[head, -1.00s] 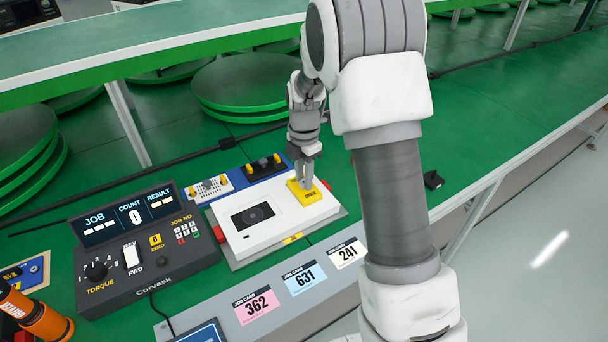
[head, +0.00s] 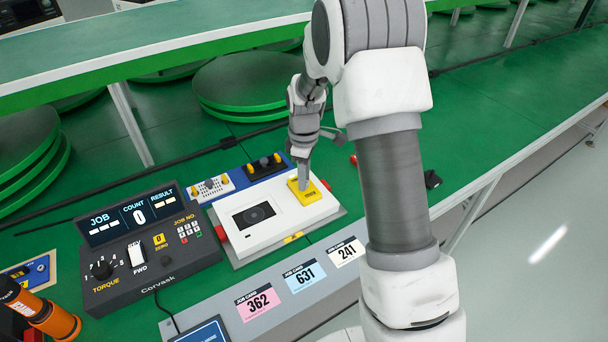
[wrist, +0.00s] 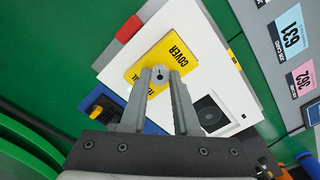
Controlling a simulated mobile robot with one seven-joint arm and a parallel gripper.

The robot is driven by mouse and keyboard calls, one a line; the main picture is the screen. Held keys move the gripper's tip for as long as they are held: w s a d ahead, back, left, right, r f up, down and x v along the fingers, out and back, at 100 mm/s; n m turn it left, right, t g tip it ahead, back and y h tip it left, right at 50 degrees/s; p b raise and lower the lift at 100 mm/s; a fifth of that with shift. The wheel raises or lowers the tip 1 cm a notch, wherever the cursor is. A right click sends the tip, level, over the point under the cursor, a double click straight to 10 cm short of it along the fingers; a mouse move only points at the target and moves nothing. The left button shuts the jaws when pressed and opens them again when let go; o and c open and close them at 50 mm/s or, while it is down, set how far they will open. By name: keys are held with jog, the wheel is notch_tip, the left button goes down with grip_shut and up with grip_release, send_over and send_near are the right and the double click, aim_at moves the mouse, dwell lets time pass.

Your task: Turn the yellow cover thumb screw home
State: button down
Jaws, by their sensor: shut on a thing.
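The yellow cover (head: 316,195) lies on the back right corner of the white turntable body (head: 263,231). It also shows in the wrist view (wrist: 178,48), with printed lettering. A small grey thumb screw (wrist: 160,75) stands on the cover, between my fingertips. My gripper (wrist: 161,84) points down over the cover and is shut on the thumb screw. In the head view my gripper (head: 304,178) hides the screw.
Screw trays with a blue base (head: 262,166) sit behind the turntable. A black torque controller (head: 150,245) stands to the left, and an orange screwdriver (head: 50,316) lies at the lower left. Job cards (head: 304,277) lie along the front ledge. Green platters (head: 240,90) are stacked behind.

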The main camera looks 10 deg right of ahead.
jog(key=m, duration=0.4)
jog(key=shift+r+m+p, duration=0.15)
jog(key=shift+m+p, duration=0.2)
jog(key=shift+m, duration=0.05)
jog(key=m, duration=0.3)
jog(key=shift+w+m, duration=0.1)
jog(key=shift+m, duration=0.2)
jog(key=m+p, duration=0.1)
jog(key=m, duration=0.3)
jog(key=m+p, duration=0.1)
jog(key=m, duration=0.3)
jog(key=m+p, duration=0.1)
jog(key=m, duration=0.4)
jog(key=shift+r+m+p, duration=0.1)
jog(key=shift+m+p, duration=0.2)
jog(key=shift+p, duration=0.1)
jog(key=m+p, duration=0.2)
jog(key=m, duration=0.3)
jog(key=shift+w+m, duration=0.1)
jog(key=shift+m, duration=0.2)
